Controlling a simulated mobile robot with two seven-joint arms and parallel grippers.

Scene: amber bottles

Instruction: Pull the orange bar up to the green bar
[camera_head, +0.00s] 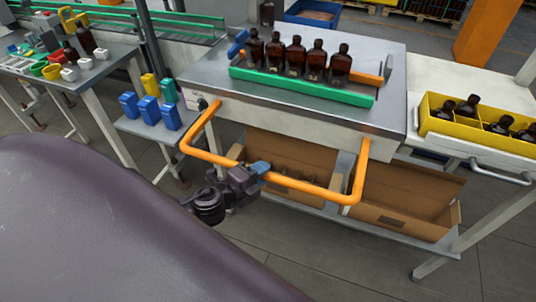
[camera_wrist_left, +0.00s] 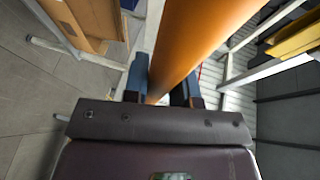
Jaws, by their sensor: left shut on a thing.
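The orange bar (camera_head: 305,187) is a U-shaped handle in front of the steel worktable, its two arms reaching back to the table's front. It hangs low, below the tabletop edge. My left gripper (camera_head: 262,170) is shut on the bar, left of its middle. In the left wrist view the bar (camera_wrist_left: 197,40) runs between the two blue fingers (camera_wrist_left: 160,92). The green bar (camera_head: 300,86) lies along the tabletop, in front of a row of several amber bottles (camera_head: 297,57). The orange bar is well apart from it, nearer to me. My right gripper is not in view.
Open cardboard boxes (camera_head: 400,206) stand on the shelf below the table. A yellow crate (camera_head: 470,135) with amber bottles is at right. Blue bins (camera_head: 150,110) stand on a low side shelf at left. The floor in front is clear.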

